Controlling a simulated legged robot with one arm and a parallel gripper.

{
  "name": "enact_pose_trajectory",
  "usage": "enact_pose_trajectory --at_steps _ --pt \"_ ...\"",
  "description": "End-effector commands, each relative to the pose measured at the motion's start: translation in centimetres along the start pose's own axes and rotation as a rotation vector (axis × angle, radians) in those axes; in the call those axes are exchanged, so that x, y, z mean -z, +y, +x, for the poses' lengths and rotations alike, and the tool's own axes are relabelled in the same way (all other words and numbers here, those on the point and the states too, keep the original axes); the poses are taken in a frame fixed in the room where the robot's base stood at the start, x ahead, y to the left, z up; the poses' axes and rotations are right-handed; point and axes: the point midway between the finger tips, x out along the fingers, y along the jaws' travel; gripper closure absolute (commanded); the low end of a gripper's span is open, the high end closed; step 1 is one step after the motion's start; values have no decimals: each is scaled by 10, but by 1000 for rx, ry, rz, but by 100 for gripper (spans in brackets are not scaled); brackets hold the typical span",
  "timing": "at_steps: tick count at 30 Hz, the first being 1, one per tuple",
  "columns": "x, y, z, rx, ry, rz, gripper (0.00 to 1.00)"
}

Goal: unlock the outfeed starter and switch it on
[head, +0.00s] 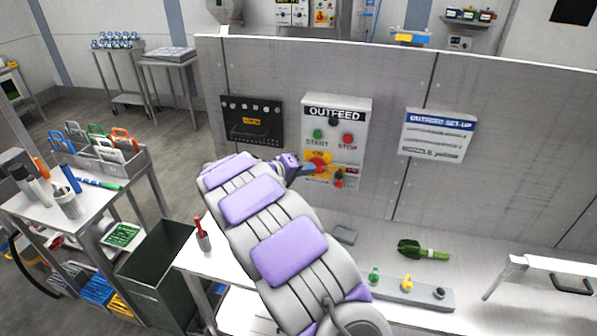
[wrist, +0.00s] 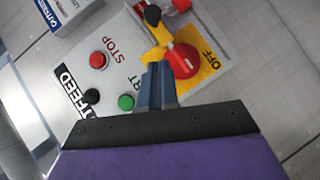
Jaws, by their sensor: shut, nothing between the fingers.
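The outfeed starter (head: 360,113) is a pale box on the grey panel wall, with a black knob, a green START button (head: 317,134) and a red STOP button (head: 348,140). Its red rotary switch (wrist: 184,62) sits on a yellow plate (wrist: 212,62) with OFF readable in the wrist view. A yellow piece (wrist: 154,34) with a black end lies beside the red switch, near a red part at the top edge; I cannot tell whether it is the lock. My gripper (wrist: 155,66) is shut and empty, its fingertips close beside the switch. Contact is unclear.
A black board (head: 251,136) hangs left of the starter and a white set-up sign (head: 438,134) hangs right. Below, the bench holds a strip with small coloured knobs (head: 407,290) and a green bundle (head: 423,250). A dark bin (head: 157,265) stands at left.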

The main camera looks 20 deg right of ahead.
Motion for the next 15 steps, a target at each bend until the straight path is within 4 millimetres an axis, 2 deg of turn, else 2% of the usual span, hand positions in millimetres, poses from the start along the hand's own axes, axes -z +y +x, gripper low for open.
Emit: enact_pose_trajectory --at_steps 1,5,6,10,15 --pt "-2 0 12 0 -5 1 100" --pt "-2 1 36 -2 -5 1 100" --pt "-7 1 41 -3 -5 0 100" --pt "-22 1 54 0 -5 -3 100" --pt "-28 0 60 0 -2 -1 100"
